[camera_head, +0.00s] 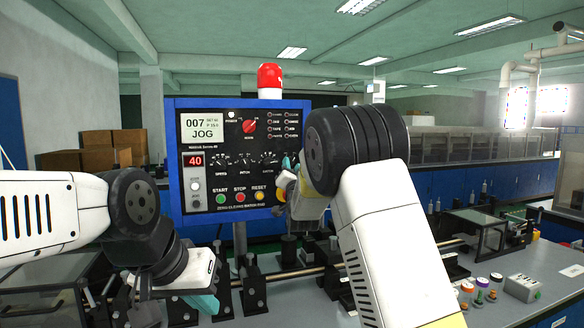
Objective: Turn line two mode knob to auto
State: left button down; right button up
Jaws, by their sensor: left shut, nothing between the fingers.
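A blue-framed control panel (225,205) with a dark face stands upright ahead of me. Its mode knob (249,126) is a red rotary knob at the upper middle; the small labels around it are too fine to read. A white display (204,127) at its upper left reads "007" and "JOG". My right gripper (288,163) is close to the panel's right side, below and to the right of the red knob and apart from it; its fingers are partly hidden by my arm. My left gripper (205,303) is low, in front of and below the panel, shut and empty.
Below the display are a red "40" readout (194,160), a row of small dials, and start (221,198), stop (240,197) and reset (259,195) buttons. A red beacon (270,77) tops the panel. Rails and black brackets (251,285) stand on the bench below.

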jog(key=shift+w+r, duration=0.15)
jog(key=shift+w, duration=0.2)
grip_shut()
jog(key=shift+d+n, duration=0.1)
jog(key=shift+n, duration=0.4)
jog(key=n+y, duration=0.1)
jog(key=n, duration=0.1)
jog(key=n+y, duration=0.2)
jog(key=n, duration=0.1)
jog(key=n+y, duration=0.2)
jog(key=n, duration=0.1)
jog(key=shift+d+r, duration=0.1)
jog(key=shift+d, duration=0.2)
jog(key=n+g+y, duration=0.1)
jog(key=n, duration=0.3)
jog(key=n+g+y, duration=0.1)
jog(key=n+y, duration=0.1)
jog(key=n, duration=0.2)
jog(key=shift+w+d+r, duration=0.1)
jog(key=shift+d+r, duration=0.05)
jog(key=shift+n+g+y, duration=0.3)
jog(key=shift+n+y, duration=0.1)
